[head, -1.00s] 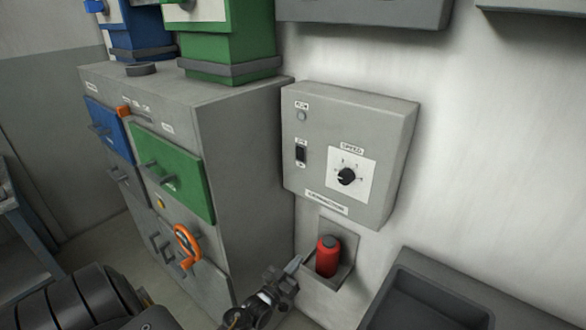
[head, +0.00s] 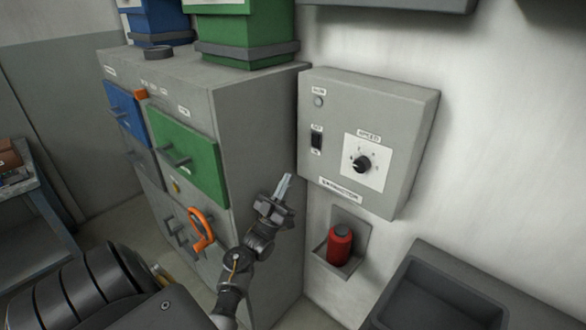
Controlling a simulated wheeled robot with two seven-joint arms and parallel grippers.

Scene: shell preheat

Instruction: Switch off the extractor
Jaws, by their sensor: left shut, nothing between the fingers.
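The extractor box (head: 400,103) is a grey panel on the white wall, right of the cabinet. The lamp looks unlit. Which way the rocker is tipped is too small to tell. My left gripper (head: 284,186) is shut and empty, pointing up, below and left of the switch and apart from the box. My right gripper is not in view.
A grey cabinet (head: 262,120) with a green drawer (head: 200,170), a blue drawer (head: 122,108) and an orange handle (head: 203,228) stands left of the box. A red canister (head: 340,246) sits in a wall holder below the box. A dark grey tray (head: 415,262) is at lower right.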

